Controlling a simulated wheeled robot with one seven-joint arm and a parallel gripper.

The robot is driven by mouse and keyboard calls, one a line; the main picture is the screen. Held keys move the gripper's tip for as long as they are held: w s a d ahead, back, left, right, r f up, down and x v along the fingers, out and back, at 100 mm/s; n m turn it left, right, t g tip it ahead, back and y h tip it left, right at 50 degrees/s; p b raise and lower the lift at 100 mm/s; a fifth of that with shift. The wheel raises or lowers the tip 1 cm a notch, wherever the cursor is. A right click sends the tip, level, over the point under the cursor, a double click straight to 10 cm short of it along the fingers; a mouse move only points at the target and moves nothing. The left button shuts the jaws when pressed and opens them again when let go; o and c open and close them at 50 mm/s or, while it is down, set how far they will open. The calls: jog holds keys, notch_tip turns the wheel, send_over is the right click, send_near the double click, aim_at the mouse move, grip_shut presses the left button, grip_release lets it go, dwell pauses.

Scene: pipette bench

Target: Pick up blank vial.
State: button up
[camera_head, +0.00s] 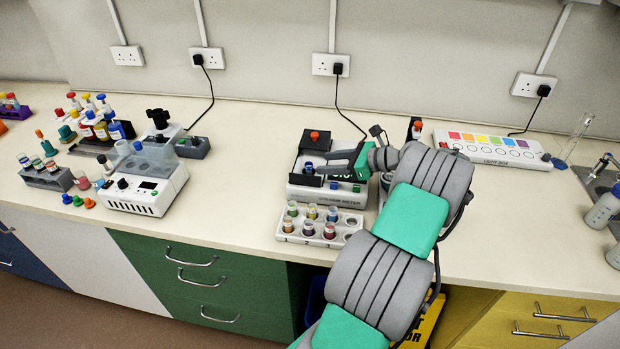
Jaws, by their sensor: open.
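My gripper (322,163) is open and reaches left over the colour meter (330,195), its fingers pointing left. A small vial with a dark blue cap (308,168) stands at the meter just left of the fingertips; I cannot tell if they touch it. A white rack (284,237) in front of the meter holds several small vials with coloured contents, among them a vial (292,209) at its back left. No label reading "blank" is legible, so I cannot tell which vial is the blank. My arm hides part of the meter and the bench to its right.
A white device with a dark block (145,195) and bottle racks stand at the left. A white box with colour squares (492,150) lies at the back right. A red-topped item (417,128) stands behind my arm. The bench between the left device and the meter is clear.

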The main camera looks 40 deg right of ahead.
aim_at(309, 165)
jog(key=shift+s+d+f+m, duration=0.1)
jog(key=shift+d+f+m, duration=0.1)
jog(key=shift+m, duration=0.1)
jog(key=p+x, duration=0.1)
jog(key=x, duration=0.6)
jog(key=shift+w+a+f, duration=0.15)
jog(key=shift+w+a, duration=0.1)
jog(key=shift+s, duration=0.1)
jog(key=shift+c, duration=0.5)
grip_shut()
